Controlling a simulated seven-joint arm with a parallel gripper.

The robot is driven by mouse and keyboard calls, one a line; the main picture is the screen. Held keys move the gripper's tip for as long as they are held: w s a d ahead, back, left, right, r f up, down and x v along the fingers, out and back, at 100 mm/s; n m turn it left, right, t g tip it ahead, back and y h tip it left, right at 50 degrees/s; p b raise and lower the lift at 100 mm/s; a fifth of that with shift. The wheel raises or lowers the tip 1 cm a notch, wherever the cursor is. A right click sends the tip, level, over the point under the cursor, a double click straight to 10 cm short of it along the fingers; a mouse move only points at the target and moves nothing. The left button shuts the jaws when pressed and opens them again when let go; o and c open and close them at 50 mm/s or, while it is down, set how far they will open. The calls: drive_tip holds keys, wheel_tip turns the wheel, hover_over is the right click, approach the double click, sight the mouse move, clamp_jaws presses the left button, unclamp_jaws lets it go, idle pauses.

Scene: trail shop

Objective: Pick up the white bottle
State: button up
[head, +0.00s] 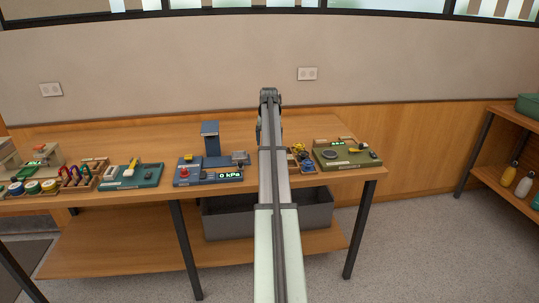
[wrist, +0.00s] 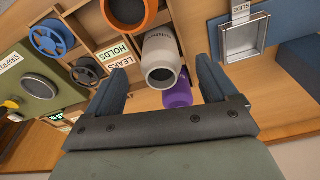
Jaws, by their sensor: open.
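A white bottle (wrist: 160,47) with a dark round open end shows in the wrist view, between and beyond the fingers of my gripper (wrist: 159,68). The fingers are open, one on each side of it in the picture, and nothing is held. I cannot tell how far the bottle is from the fingertips. In the head view my arm hides that part of the table. Another white bottle (head: 524,186) stands on the shelf at the far right of the head view.
A purple object (wrist: 178,93) lies just below the bottle in the wrist view, with an orange ring (wrist: 149,17) above left. Compartments labelled LEAKS and HOLDS (wrist: 118,52) are beside it. A pressure device (head: 210,160) stands left of my arm, a green station (head: 345,153) right.

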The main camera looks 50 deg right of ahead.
drive_tip(key=shift+w+d+f, duration=0.15)
drive_tip(key=shift+d+f, duration=0.05)
drive_tip(key=shift+f, duration=0.9)
drive_tip(key=shift+w+d+f, duration=0.15)
drive_tip(key=shift+d+f, duration=0.1)
drive_tip(key=shift+f, duration=0.8)
drive_tip(key=shift+w+d+f, duration=0.15)
drive_tip(key=shift+d+f, duration=0.05)
drive_tip(key=shift+f, duration=0.9)
drive_tip(key=c, duration=1.2)
drive_tip(key=shift+c, duration=0.2)
wheel_tip(320, 180, up, 9)
drive_tip(key=shift+f, duration=0.1)
drive_tip(key=shift+w+a+r, duration=0.15)
drive_tip(key=shift+w+r, duration=0.1)
drive_tip(key=shift+r, duration=0.1)
drive_tip(key=w+a, duration=0.6)
drive_tip(key=w, duration=0.6)
drive_tip(key=shift+f, duration=0.45)
